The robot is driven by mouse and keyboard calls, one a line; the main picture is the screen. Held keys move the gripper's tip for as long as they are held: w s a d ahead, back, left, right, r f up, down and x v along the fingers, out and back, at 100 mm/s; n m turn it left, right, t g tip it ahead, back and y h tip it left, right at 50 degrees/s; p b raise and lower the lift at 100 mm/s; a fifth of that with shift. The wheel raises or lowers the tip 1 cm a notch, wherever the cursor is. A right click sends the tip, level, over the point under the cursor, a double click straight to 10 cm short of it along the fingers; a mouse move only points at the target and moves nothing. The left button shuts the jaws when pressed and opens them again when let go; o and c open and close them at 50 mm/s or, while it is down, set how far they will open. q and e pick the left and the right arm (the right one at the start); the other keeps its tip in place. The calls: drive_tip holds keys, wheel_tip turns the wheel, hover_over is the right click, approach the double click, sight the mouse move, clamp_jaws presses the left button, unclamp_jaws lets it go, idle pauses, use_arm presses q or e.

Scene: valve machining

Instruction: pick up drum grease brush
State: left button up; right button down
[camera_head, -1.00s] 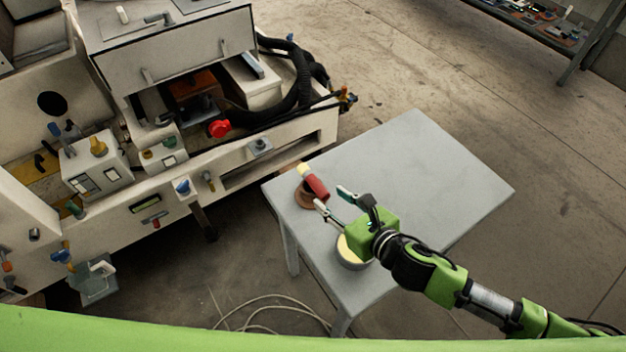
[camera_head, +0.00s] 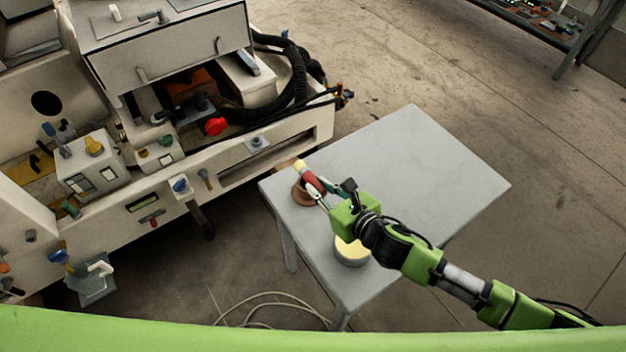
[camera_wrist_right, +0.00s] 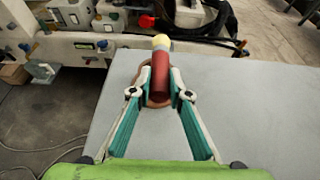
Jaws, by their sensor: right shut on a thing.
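The drum grease brush (camera_head: 312,181) has a red handle and a pale yellow tip. It leans over a brown round base (camera_head: 301,195) at the left edge of the grey table. In the right wrist view the brush (camera_wrist_right: 160,75) stands between the fingers with its pale tip pointing away. My right gripper (camera_head: 317,190) is shut on the red handle; in the wrist view its two teal-padded fingers (camera_wrist_right: 161,93) flank the handle. The brown base (camera_wrist_right: 150,97) is partly hidden behind the brush and fingers. My left gripper is not in view.
The grey table (camera_head: 420,165) is mostly bare on its right side. A round tin with yellow contents (camera_head: 351,252) stands at the near edge, partly under my right arm. A large beige machine (camera_head: 240,165) with hoses stands close to the table's left side.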

drive_tip(key=shift+r, duration=0.1)
wheel_tip(320, 180, up, 3)
drive_tip(key=shift+f, duration=0.2)
drive_tip(key=s+a+r+p, duration=0.1)
drive_tip(key=s+a+r, duration=0.3)
drive_tip(key=s+r, duration=0.6)
drive_tip(key=s, duration=0.3)
drive_tip(key=shift+s+a+r, duration=0.15)
drive_tip(key=shift+s, duration=0.05)
